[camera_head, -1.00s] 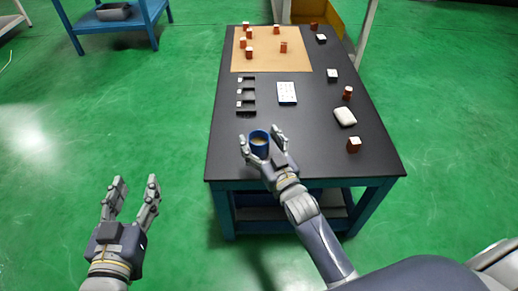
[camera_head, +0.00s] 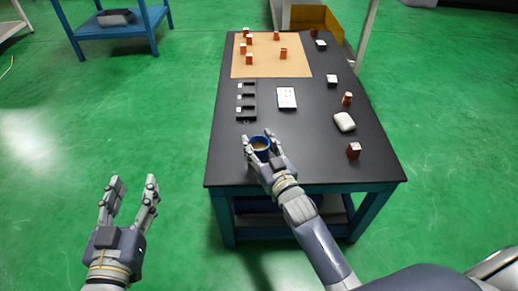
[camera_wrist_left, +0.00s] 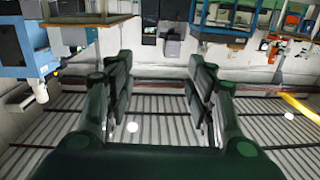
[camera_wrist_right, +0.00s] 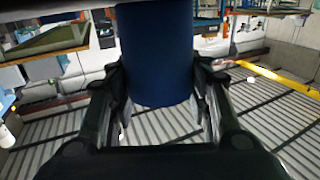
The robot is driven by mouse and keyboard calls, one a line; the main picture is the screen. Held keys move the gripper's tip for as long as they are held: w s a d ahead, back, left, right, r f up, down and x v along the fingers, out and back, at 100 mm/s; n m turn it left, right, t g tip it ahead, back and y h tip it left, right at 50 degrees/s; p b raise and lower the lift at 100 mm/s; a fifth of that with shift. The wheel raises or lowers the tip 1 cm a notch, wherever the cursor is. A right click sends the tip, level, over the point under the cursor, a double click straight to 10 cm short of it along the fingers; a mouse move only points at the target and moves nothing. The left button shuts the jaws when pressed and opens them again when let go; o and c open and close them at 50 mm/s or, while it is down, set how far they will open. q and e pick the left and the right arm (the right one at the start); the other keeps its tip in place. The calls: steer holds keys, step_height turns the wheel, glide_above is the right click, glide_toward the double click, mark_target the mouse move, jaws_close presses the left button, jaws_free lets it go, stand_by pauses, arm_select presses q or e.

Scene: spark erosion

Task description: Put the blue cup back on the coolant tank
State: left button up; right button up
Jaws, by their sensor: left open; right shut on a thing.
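The blue cup (camera_head: 260,146) is upright near the front edge of the dark table (camera_head: 225,165), with a light brown content showing inside. My right gripper (camera_head: 259,138) is shut on it, one finger on each side. In the right wrist view the cup (camera_wrist_right: 155,55) fills the space between the fingers. I cannot tell whether its base touches the tabletop. My left gripper (camera_head: 132,185) is open and empty, over the floor left of the table; it also shows empty in the left wrist view (camera_wrist_left: 158,75). I cannot make out the coolant tank for certain.
A tan mat (camera_head: 292,65) with several red-brown blocks lies at the table's far end. A black slotted holder (camera_head: 246,100), a white card (camera_head: 287,98) and a white pad (camera_head: 344,122) lie nearer. A blue stand (camera_head: 120,30) is at the upper left.

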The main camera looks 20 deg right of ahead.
arm_select(q)
steer(key=shift+f, duration=0.1)
arm_select(e)
steer(key=shift+r, duration=0.1)
